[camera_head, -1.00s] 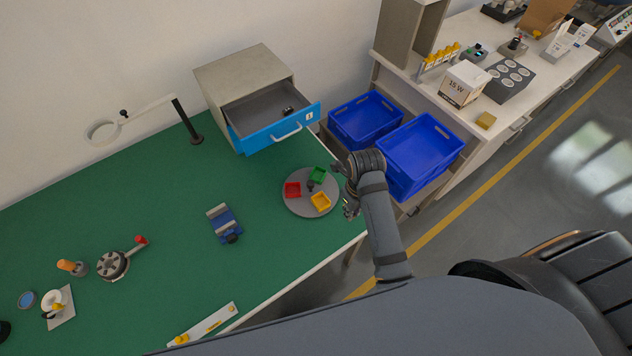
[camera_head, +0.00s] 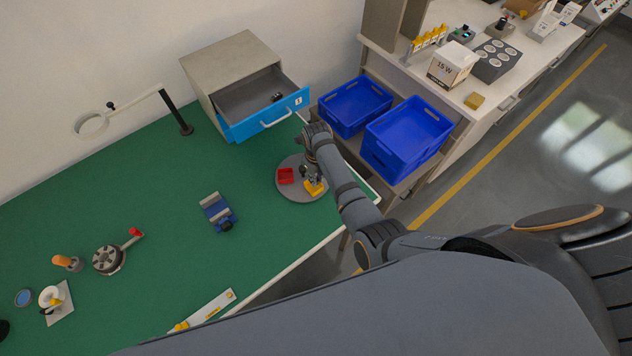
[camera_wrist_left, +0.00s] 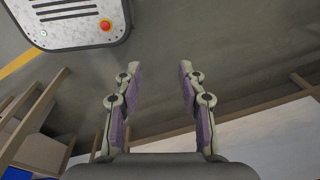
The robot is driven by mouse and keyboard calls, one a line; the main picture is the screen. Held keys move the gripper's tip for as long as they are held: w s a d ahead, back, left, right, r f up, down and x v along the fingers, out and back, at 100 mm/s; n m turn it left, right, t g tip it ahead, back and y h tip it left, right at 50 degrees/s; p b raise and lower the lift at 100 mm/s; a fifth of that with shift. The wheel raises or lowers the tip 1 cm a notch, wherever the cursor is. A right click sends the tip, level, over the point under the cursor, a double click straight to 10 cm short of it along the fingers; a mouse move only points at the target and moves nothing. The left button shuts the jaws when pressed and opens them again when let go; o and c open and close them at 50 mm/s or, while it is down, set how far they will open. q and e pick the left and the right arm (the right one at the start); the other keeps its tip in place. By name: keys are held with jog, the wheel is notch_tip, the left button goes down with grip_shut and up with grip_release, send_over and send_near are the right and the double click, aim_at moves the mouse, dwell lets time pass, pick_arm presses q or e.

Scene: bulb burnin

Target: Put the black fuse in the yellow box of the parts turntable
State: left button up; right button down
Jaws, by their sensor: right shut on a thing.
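The round grey parts turntable (camera_head: 288,192) stands at the right end of the green table. Its red box (camera_head: 285,176) and yellow box (camera_head: 314,188) show; the green box is hidden behind my right arm. My right gripper (camera_head: 313,178) points down right over the yellow box. It is shut on a small dark thing, which appears to be the black fuse; the fingers mostly hide it, and I cannot tell whether it touches the box. My left gripper (camera_wrist_left: 160,85) is open and empty in the left wrist view, over the floor.
Blue crates (camera_head: 408,132) stand right of the turntable. A blue-grey device (camera_head: 218,212) lies on the table to its left. Green table (camera_head: 170,250) around that device is clear.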

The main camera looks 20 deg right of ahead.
jog(key=f+b, duration=0.3)
jog(key=shift+w+f, duration=0.3)
jog(key=shift+f, duration=0.25)
jog(key=shift+r, duration=0.2)
jog(key=shift+f+b, duration=0.35)
jog(key=shift+f, duration=0.25)
jog(key=c, duration=1.3)
grip_release()
jog(key=shift+c, duration=0.2)
pick_arm(q)
jog(key=f, duration=0.4)
jog(key=shift+w, duration=0.4)
jog(key=shift+r, duration=0.1)
pick_arm(e)
jog(key=shift+r, duration=0.1)
